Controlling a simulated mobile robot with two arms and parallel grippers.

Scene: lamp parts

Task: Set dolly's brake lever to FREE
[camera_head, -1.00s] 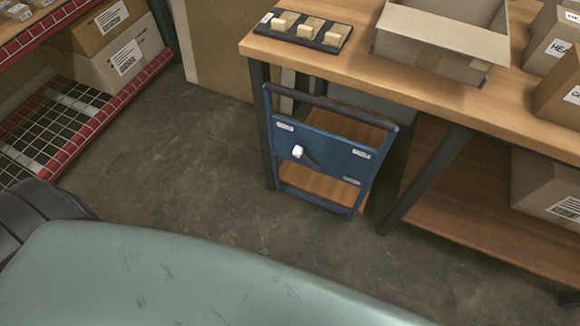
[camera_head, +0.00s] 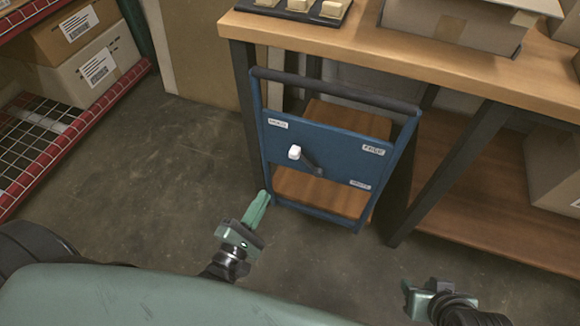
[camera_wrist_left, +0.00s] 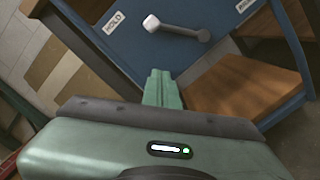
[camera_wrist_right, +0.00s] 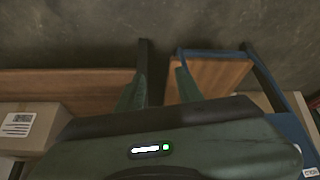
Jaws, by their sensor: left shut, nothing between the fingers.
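The dolly's blue panel (camera_head: 335,155) stands upright under the bench edge. Its brake lever (camera_head: 308,160) has a white knob and points up-left, toward the HOLD label (camera_head: 278,122). The FREE label (camera_head: 373,150) is at the upper right, and a third, unreadable label (camera_head: 360,185) is at the lower right. My left gripper (camera_head: 258,205) is shut and empty, below and left of the lever. In the left wrist view the lever (camera_wrist_left: 178,29) lies beyond the fingertips (camera_wrist_left: 158,75), apart from them. My right gripper (camera_head: 418,288) is open and empty, low at the right.
A wooden workbench (camera_head: 400,75) overhangs the dolly and holds an open carton (camera_head: 450,25). Its dark leg (camera_head: 440,170) stands right of the dolly. A red-edged rack (camera_head: 75,130) is at the left. The floor (camera_head: 160,180) between is clear.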

